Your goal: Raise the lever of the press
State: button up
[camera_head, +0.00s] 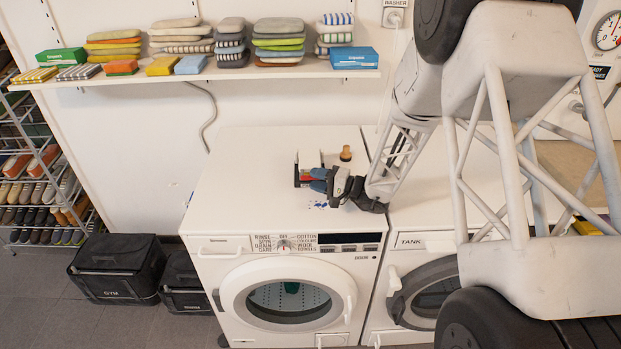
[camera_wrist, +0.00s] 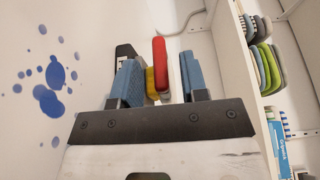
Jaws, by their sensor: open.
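The press (camera_head: 297,172) is a small black frame on top of the left washing machine; my gripper hides part of it. Its black part with a white label also shows in the wrist view (camera_wrist: 124,50). A red bar (camera_wrist: 160,62), which looks like the lever, stands between my blue finger pads with a yellow piece (camera_wrist: 150,82) beside it. My gripper (camera_head: 314,180) reaches in from the right, low over the machine top.
A wooden-knobbed object (camera_head: 345,154) stands behind my gripper on the left washing machine (camera_head: 235,185). Blue spots (camera_wrist: 50,90) mark its top. The machine top's left side is clear.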

jog(key=shift+x, duration=1.15)
jog(key=shift+c, duration=0.3)
grip_shut()
